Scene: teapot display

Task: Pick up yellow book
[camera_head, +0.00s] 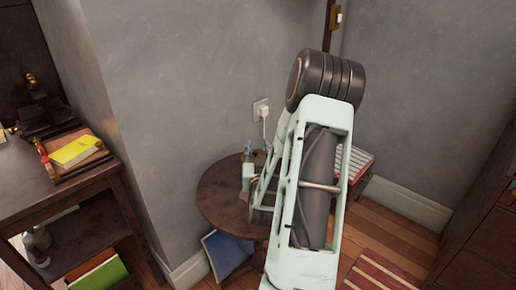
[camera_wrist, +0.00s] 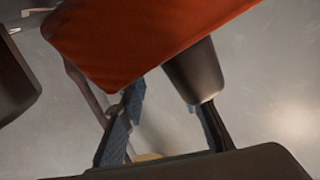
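The yellow book (camera_head: 75,151) lies on a wooden stand on top of the dark desk at the left of the head view. My gripper (camera_head: 257,152) is partly hidden behind my arm, above the small round table, well to the right of the yellow book. In the wrist view its two blue-padded fingers (camera_wrist: 170,115) stand apart, with grey wall visible between them. I see nothing held. The yellow book cannot be made out in the wrist view.
The dark desk (camera_head: 30,200) has a lower shelf with a green book (camera_head: 103,276). A blue book (camera_head: 225,252) leans below the round table (camera_head: 213,197). An orange-red surface (camera_wrist: 140,35) fills the wrist view's top.

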